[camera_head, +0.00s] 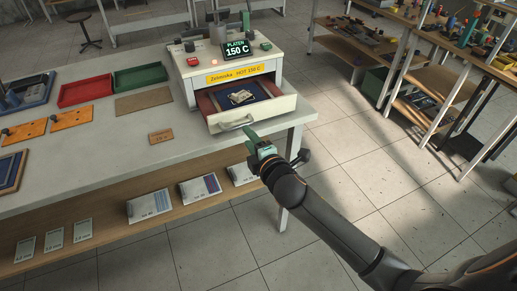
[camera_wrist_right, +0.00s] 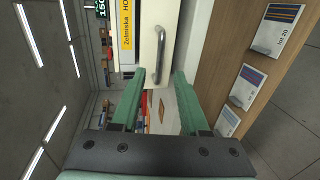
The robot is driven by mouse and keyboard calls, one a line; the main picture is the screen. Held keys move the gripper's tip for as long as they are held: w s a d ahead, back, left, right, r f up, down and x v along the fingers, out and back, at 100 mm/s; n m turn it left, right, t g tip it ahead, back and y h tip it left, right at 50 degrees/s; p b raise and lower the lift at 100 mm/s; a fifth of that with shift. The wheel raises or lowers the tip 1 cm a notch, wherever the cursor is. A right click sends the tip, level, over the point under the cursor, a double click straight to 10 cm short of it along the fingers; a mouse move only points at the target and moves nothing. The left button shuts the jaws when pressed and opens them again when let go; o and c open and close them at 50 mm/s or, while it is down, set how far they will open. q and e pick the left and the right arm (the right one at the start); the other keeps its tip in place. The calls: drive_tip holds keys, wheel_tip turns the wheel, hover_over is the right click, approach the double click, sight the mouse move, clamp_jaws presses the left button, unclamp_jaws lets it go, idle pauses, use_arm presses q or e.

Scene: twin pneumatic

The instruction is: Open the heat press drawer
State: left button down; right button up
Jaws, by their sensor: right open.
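The heat press (camera_head: 222,62) stands at the right end of the grey workbench. Its drawer (camera_head: 252,111) is pulled out at the front, with red inner sides showing. A dark blue pad with a pale, crumpled-looking piece (camera_head: 242,97) lies inside. The metal bar handle (camera_head: 236,123) is on the white drawer front. My right gripper (camera_head: 252,140), with green fingers, is just in front of the drawer, open and empty, apart from the handle. In the wrist view the fingers (camera_wrist_right: 160,82) are spread. My left gripper is not in view.
Red (camera_head: 86,91) and green (camera_head: 137,78) trays and a brown board (camera_head: 143,102) lie left of the press. A small tag (camera_head: 161,136) lies near the bench edge. A wooden shelf (camera_head: 110,222) with packets is below.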

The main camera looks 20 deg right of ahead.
drive_tip(key=v, duration=0.6)
idle(0.4)
drive_tip(key=s+a+f+m+g+y, duration=0.1)
drive_tip(key=s+f+m+g, duration=0.5)
drive_tip(key=s+f+m, duration=1)
drive_tip(key=s+a+f, duration=0.1)
drive_tip(key=s+f, duration=0.4)
drive_tip(key=f, duration=0.3)
drive_tip(key=shift+a+f+y, duration=0.15)
drive_tip(key=shift+y, duration=0.25)
